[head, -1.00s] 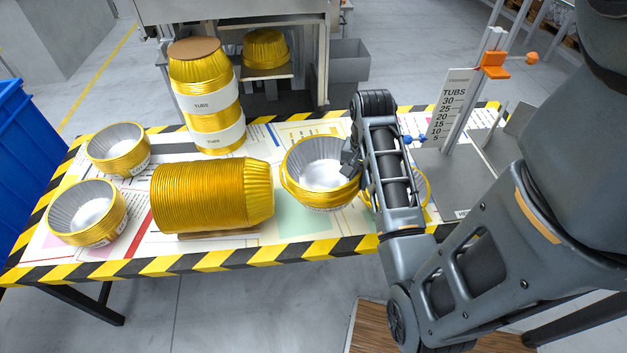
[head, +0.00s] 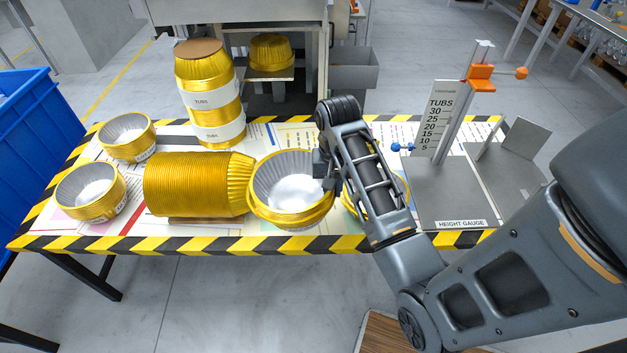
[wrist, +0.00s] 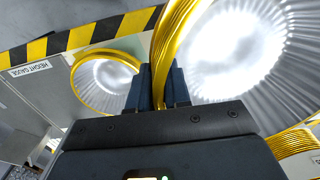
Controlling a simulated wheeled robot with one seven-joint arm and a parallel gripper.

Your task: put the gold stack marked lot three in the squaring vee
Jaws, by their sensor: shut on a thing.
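A gold stack of tubs with a silver inside (head: 290,215) stands upright, open side up, at the middle front of the table. My gripper (head: 327,170) is shut on its right rim; the wrist view shows the gold rim (wrist: 172,45) between the two fingers (wrist: 161,90). No lot mark is readable on the held stack. The squaring vee (head: 520,145), two upright grey plates on a grey base at the far right, looks empty. My arm partly hides another gold tub or stack (head: 403,190), which shows beside the fingers in the wrist view (wrist: 105,82).
The height gauge (head: 440,195) stands between my arm and the vee. A long gold stack (head: 190,185) lies on its side close left of the held stack. Two short gold stacks (head: 90,192) (head: 127,137) are at left. A tall banded stack (head: 208,90) stands behind.

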